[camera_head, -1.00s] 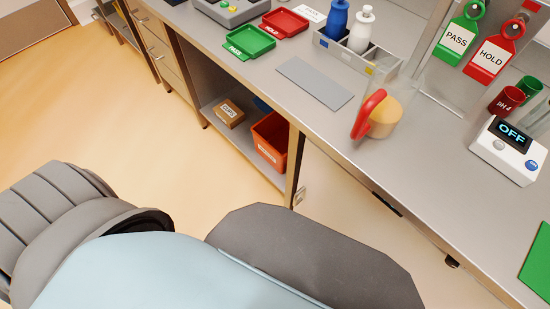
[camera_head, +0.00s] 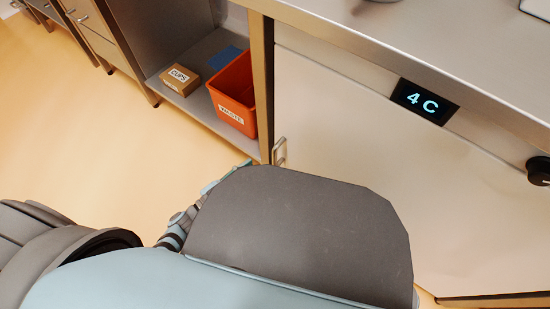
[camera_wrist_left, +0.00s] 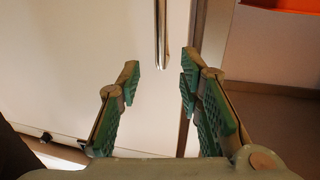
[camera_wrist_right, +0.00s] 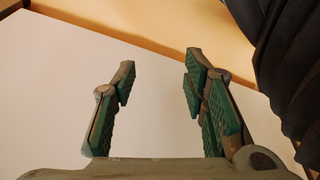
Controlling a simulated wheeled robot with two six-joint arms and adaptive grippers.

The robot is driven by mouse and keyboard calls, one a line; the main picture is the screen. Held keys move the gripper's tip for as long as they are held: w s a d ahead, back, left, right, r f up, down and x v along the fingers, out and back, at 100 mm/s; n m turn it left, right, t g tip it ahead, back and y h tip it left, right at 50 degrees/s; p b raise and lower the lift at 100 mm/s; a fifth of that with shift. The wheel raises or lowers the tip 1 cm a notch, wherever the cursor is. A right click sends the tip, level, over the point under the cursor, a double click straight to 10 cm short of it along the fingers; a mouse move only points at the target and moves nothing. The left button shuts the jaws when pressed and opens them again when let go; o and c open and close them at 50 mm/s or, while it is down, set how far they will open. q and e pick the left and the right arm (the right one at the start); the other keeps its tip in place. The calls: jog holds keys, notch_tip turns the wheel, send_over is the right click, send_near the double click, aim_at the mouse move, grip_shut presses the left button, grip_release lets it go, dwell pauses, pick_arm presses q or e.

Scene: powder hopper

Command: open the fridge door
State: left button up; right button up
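The fridge door (camera_head: 350,150) is a plain pale panel under the counter, and it looks closed. Its metal bar handle (camera_head: 280,152) is at the door's left edge. In the left wrist view the handle (camera_wrist_left: 160,34) stands upright just beyond the gap between the fingertips, apart from them. My left gripper (camera_wrist_left: 160,78) is open and empty. In the head view my left gripper (camera_head: 238,168) shows only partly behind my arm link, just left of the handle. My right gripper (camera_wrist_right: 158,78) is open and empty before a pale flat surface, and the head view does not show it.
A display (camera_head: 424,102) reading "4 C" sits above the door, with a black knob (camera_head: 540,170) to its right. Left of the door, an open shelf holds an orange waste bin (camera_head: 233,95) and a cups box (camera_head: 180,79). The floor (camera_head: 130,195) at left is clear.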

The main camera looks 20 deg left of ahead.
aim_at(273, 157)
pick_arm(q)
jog(key=b+x, duration=0.2)
jog(key=x, duration=0.6)
jog(key=shift+w+f, duration=0.1)
jog(key=shift+w, duration=0.05)
jog(key=shift+w+d, duration=0.3)
jog(key=shift+w, duration=0.15)
grip_shut()
pick_arm(e)
jog(key=r, duration=0.5)
jog(key=shift+w+a+r, duration=0.1)
jog(key=shift+w+a, duration=0.05)
jog(key=shift+a, duration=0.2)
